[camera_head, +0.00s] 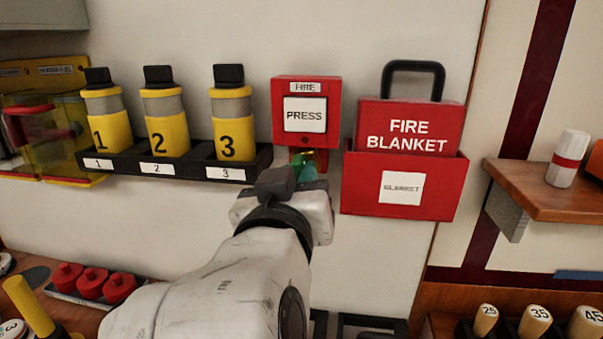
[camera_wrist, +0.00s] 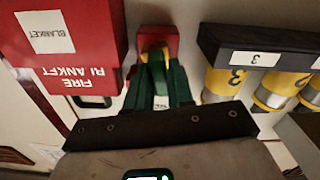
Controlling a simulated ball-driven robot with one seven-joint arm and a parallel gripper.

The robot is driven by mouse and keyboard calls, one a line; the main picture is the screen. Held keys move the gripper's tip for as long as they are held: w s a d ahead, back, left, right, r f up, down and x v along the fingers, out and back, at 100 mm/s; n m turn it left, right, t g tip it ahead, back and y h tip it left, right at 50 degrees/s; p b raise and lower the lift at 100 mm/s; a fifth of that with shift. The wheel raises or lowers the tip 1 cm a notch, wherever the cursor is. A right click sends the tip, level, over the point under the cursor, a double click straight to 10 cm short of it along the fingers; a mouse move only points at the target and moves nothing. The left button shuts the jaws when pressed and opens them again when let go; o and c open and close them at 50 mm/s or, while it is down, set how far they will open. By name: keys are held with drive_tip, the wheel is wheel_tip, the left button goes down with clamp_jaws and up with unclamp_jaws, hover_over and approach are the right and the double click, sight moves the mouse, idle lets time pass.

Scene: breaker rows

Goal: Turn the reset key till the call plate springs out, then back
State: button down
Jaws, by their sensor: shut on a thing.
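The red call box (camera_head: 334,100) is on the wall with a FIRE label on top. Its white call plate (camera_head: 305,114), marked PRESS, sits in the front face; I cannot tell whether it is in or out. My gripper (camera_head: 304,165) is right under the box, its green fingers shut on the yellow reset key. The key shows only as a small yellow bit (camera_wrist: 153,52) between the fingers in the wrist view, against the red box (camera_wrist: 160,33). The key's angle is mostly hidden by the fingers.
A red fire blanket holder (camera_head: 360,190) hangs close to the right of the box. A black rack (camera_head: 190,168) with yellow numbered cylinders is on the left.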

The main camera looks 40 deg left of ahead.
drive_tip(key=shift+n+p, duration=1.65)
drive_tip(key=shift+n, duration=0.05)
drive_tip(key=shift+w+d+n+p, duration=0.1)
drive_tip(key=shift+d+n+p, duration=0.05)
drive_tip(key=shift+n+p, duration=1.85)
drive_tip(key=shift+f+n+p, duration=0.15)
drive_tip(key=shift+n+p, duration=2.8)
drive_tip(key=shift+n, duration=0.15)
drive_tip(key=shift+f+n+p, duration=0.15)
drive_tip(key=shift+n+p, duration=0.2)
drive_tip(key=shift+n, duration=0.15)
drive_tip(key=c, duration=1)
unclamp_jaws()
drive_tip(key=shift+o, duration=0.2)
